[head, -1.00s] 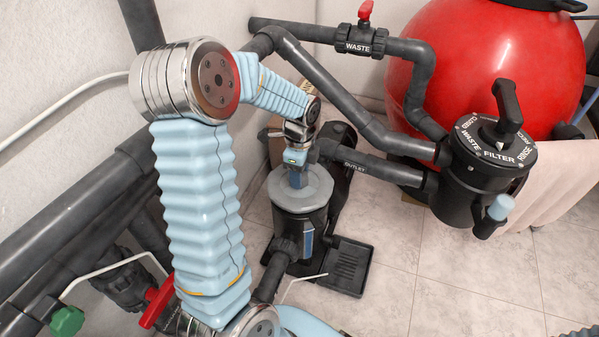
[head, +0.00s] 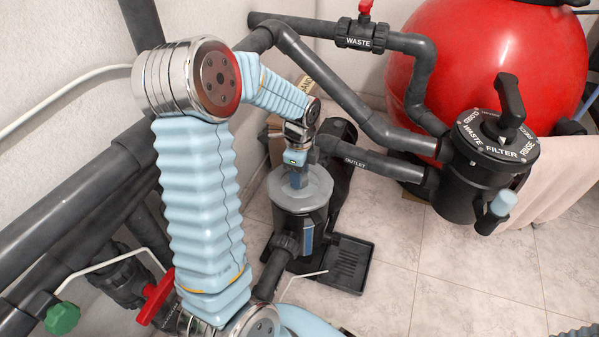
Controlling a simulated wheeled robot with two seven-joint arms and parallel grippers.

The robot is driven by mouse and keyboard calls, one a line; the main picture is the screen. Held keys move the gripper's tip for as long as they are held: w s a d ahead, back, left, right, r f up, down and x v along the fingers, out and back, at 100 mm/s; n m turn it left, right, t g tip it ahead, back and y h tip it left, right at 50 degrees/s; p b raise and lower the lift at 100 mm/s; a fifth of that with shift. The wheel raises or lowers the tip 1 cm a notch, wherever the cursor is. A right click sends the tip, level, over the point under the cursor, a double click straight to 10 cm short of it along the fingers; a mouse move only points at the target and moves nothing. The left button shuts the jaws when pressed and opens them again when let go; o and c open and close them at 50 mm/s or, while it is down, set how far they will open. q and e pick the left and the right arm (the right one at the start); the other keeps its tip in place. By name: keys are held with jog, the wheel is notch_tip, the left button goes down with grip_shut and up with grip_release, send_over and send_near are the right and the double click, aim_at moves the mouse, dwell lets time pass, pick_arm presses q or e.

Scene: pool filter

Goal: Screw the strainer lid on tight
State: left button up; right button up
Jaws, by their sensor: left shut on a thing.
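My left gripper (head: 298,179) points down at the lid's middle and is shut on the lid's raised handle, which the fingers mostly hide. My right gripper is not in view.
The valve (head: 494,150) with its black handle and the red filter tank (head: 480,60) stand to the right. Grey pipes, including the outlet pipe (head: 375,170), run close behind the pot. A red-handled valve (head: 157,297) is at lower left.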

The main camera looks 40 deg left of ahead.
pick_arm(q)
jog(key=shift+f+b, duration=0.35)
jog(key=shift+f, duration=0.25)
jog(key=shift+r, duration=0.1)
jog(key=m+p, duration=0.2)
jog(key=m, duration=0.1)
jog(key=shift+r, duration=0.1)
jog(key=m+p, duration=0.7)
jog(key=m, duration=0.2)
jog(key=shift+r, duration=0.2)
jog(key=m+p, duration=0.9)
jog(key=shift+w+d+m+p, duration=0.1)
jog(key=shift+m+p, duration=0.2)
jog(key=shift+m, duration=0.1)
jog(key=shift+f+m+p, duration=0.15)
jog(key=shift+m+p, duration=0.15)
jog(key=shift+m, duration=0.2)
jog(key=shift+f, duration=0.25)
jog(key=o, duration=1.3)
